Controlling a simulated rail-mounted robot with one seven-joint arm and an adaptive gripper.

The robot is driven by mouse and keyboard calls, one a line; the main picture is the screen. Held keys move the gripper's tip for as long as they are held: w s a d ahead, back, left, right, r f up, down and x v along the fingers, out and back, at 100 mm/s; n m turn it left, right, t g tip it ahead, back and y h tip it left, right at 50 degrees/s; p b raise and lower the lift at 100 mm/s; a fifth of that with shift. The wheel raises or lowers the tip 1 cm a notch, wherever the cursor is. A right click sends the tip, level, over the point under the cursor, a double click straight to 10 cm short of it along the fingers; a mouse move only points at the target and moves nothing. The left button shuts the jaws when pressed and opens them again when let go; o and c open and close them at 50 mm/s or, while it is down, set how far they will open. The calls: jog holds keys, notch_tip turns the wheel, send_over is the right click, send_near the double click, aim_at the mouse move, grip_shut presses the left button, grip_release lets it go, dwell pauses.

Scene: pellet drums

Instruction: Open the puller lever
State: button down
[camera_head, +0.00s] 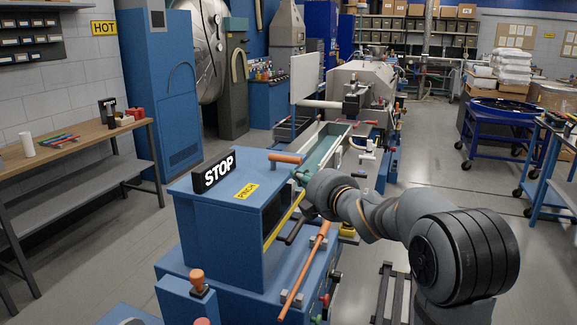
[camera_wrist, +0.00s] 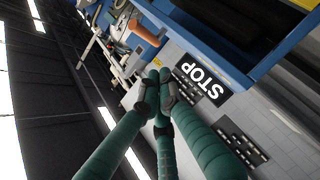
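A lever with an orange grip (camera_head: 286,157) stands at the top back edge of a blue machine cabinet (camera_head: 222,218). The orange grip shows beyond my fingers in the wrist view (camera_wrist: 146,33). A longer orange bar (camera_head: 304,264) slants along the cabinet's front. I cannot tell which of these is the puller lever. My gripper (camera_wrist: 160,78) has green fingers with their tips drawn together, and nothing shows between them. In the head view my gripper (camera_head: 300,178) is just below and right of the upper orange grip, partly hidden by my wrist. The grip looks apart from the fingertips.
A black STOP sign (camera_head: 214,170) stands on the cabinet top beside a yellow PINCH label (camera_head: 246,191). A yellow-edged opening (camera_head: 284,220) is below my wrist. An orange knob (camera_head: 197,281) stands in front. A workbench (camera_head: 82,142) is at left; open floor lies right.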

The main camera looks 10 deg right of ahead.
jog(key=shift+w, duration=0.15)
jog(key=p, duration=0.4)
send_near(282, 160)
jog(key=w+a, duration=0.1)
jog(key=a, duration=0.2)
jog(key=w, duration=0.1)
jog(key=w+d+p, duration=0.1)
jog(key=w+p, duration=0.1)
jog(key=shift+w+d+f, duration=0.25)
jog(key=shift+d, duration=0.05)
jog(key=shift+w+f, duration=0.15)
jog(key=shift+w, duration=0.05)
jog(key=shift+y+p, duration=0.4)
jog(key=shift+p, duration=0.35)
